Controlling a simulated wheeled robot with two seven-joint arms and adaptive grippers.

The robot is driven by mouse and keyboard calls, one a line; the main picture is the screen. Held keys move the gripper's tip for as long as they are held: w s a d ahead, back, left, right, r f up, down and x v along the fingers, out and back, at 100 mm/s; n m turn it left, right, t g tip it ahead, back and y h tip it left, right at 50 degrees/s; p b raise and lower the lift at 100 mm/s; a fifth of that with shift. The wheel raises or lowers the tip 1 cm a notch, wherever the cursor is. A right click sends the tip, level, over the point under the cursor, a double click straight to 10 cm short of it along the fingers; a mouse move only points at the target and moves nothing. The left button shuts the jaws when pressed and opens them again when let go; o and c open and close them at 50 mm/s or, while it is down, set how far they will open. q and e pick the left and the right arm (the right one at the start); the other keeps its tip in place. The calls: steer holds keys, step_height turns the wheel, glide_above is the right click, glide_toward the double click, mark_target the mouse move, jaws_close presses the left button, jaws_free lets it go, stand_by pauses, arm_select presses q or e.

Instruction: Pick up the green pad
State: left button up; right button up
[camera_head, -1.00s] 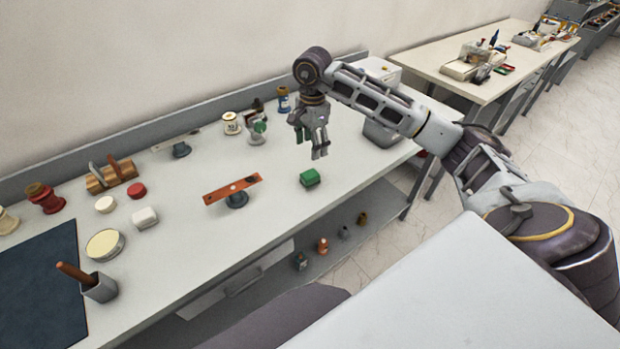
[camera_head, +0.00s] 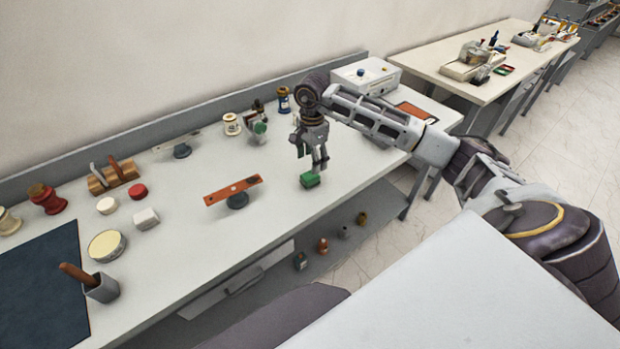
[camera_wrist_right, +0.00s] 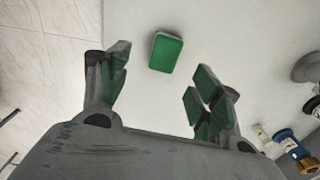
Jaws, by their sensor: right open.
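The green pad (camera_head: 310,180) is a small block lying on the white workbench (camera_head: 270,225) near its front edge. It also shows in the right wrist view (camera_wrist_right: 165,53), top centre, between the lines of the fingers and beyond their tips. My right gripper (camera_head: 319,169) points down just above and behind the pad in the head view. In the wrist view the right gripper (camera_wrist_right: 160,80) has its fingers spread wide with nothing between them. Whether a fingertip touches the pad cannot be told. My left gripper is not in view.
An orange bar on a dark stand (camera_head: 233,191) stands left of the pad. Several spools and small parts, including a white spool (camera_head: 232,124), stand along the back. A white box (camera_head: 365,75) is behind my right arm. The bench around the pad is clear.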

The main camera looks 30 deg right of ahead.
mark_target(310, 175)
steer(key=shift+f, duration=1.65)
steer(key=shift+w+a+f+p, duration=0.15)
steer(key=shift+f+p, duration=0.4)
steer(key=shift+f, duration=0.55)
steer(key=shift+w+f+p, duration=0.25)
steer(key=shift+f+p, duration=0.25)
steer(key=shift+f, duration=0.95)
steer(key=c, duration=1.1)
steer(key=shift+r, duration=0.1)
steer(key=shift+r+b, duration=1)
steer(key=shift+r, duration=3.9)
